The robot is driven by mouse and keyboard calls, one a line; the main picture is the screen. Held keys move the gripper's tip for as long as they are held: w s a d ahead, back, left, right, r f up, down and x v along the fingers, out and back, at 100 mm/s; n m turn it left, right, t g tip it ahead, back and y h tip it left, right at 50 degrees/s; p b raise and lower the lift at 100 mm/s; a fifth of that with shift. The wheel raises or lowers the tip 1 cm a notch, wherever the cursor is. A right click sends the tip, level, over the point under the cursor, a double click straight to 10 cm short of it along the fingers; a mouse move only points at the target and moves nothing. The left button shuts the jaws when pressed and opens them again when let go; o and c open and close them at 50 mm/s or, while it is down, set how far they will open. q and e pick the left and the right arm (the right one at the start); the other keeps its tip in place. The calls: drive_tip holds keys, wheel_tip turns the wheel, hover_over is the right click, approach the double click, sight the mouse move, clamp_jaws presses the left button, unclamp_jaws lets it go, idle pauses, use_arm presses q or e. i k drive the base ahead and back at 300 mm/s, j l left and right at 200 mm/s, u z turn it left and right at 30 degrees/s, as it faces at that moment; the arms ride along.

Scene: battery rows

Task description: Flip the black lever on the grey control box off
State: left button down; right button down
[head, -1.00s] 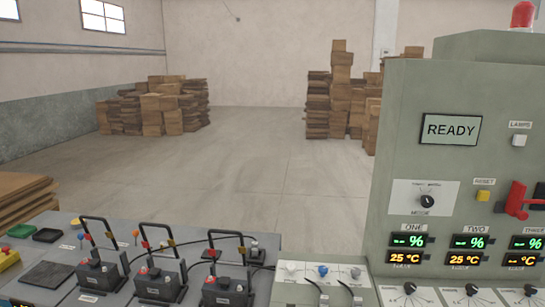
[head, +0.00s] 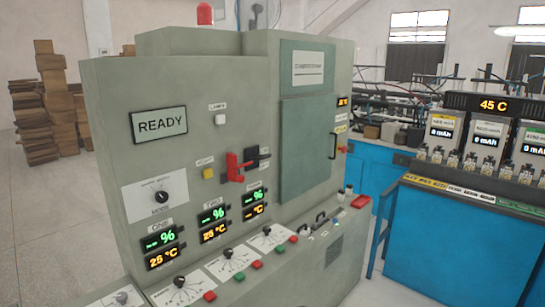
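The grey control box (head: 110,110) fills the left and middle of the head view, with a lit READY display. A red lever (head: 234,168) sits on its front panel, right of a yellow button (head: 208,173). A black block-like part (head: 251,157) is beside the red lever. On the sloped ledge at the right end is a small black lever or handle (head: 321,216), too small to tell its position. I cannot tell which black part is the task's lever. Neither of my grippers is in view.
The ledge holds dial knobs (head: 228,253) and red and green buttons. A closed cabinet door (head: 306,148) with a dark handle is at upper right. A blue bench (head: 450,240) with battery testers stands to the right. Cardboard stacks (head: 40,120) are behind on the left.

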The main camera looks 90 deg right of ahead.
sight(261, 157)
drive_tip(key=z, duration=2.75)
drive_tip(key=i+l+u, duration=0.1)
drive_tip(key=i+l, duration=0.35)
drive_tip(key=i+l+u, duration=0.1)
drive_tip(key=i+l, duration=0.35)
drive_tip(key=i+l+u, duration=0.1)
drive_tip(key=i+l, duration=0.3)
drive_tip(key=l, duration=0.25)
